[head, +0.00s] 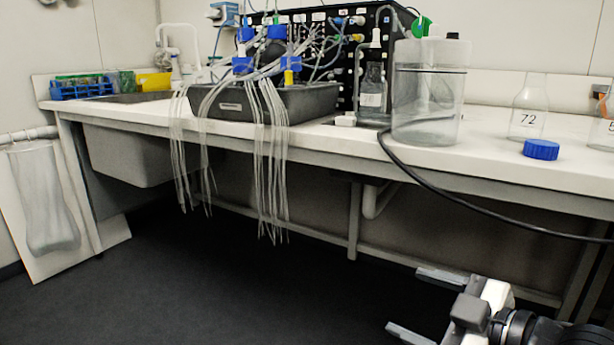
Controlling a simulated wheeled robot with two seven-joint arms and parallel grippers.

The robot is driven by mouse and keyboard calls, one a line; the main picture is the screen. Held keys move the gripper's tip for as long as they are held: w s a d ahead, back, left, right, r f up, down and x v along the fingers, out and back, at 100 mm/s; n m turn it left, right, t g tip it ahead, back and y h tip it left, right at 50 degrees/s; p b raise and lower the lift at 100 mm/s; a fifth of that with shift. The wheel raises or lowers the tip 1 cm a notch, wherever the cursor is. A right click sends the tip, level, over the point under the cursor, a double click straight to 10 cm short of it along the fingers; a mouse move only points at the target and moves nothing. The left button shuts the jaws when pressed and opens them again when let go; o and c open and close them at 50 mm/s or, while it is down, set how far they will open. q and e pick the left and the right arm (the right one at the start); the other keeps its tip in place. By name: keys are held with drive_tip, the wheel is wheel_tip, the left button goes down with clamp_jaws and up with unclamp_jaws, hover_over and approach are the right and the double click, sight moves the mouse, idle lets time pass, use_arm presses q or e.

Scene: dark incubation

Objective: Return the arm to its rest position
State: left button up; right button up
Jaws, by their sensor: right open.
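My right gripper (425,303) is at the bottom right of the head view, in front of the bench and below its top. Its two grey fingers point left and stand wide apart. Nothing is between them. My right arm comes in from the bottom right corner and is partly cut off by the picture's edge. My left gripper is not in view.
A white bench (490,165) spans the view. It carries a grey tray (265,103) with tubes hanging over the front edge, a large clear container (428,110), a flask (529,105) and a blue cap (541,149). A black cable hangs at right. The dark floor (200,290) is clear.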

drive_tip(key=s+a+f+m+t+h, duration=0.1)
drive_tip(key=s+a+f+m+h, duration=0.1)
drive_tip(key=s+a+f+m, duration=0.8)
use_arm(q)
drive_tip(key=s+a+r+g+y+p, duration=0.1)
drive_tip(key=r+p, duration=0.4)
drive_tip(key=p, duration=0.7)
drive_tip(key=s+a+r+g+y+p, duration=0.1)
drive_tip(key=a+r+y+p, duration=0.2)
drive_tip(key=p, duration=1)
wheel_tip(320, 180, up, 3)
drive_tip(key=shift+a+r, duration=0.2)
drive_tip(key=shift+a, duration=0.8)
use_arm(e)
drive_tip(key=s+d+r+m+g+h, duration=0.1)
drive_tip(key=s+d+r+g+h, duration=0.1)
drive_tip(key=s+d+r+h, duration=0.2)
drive_tip(key=d+r, duration=0.3)
drive_tip(key=r, duration=0.2)
drive_tip(key=shift+d+r+m, duration=0.3)
drive_tip(key=shift+r, duration=0.1)
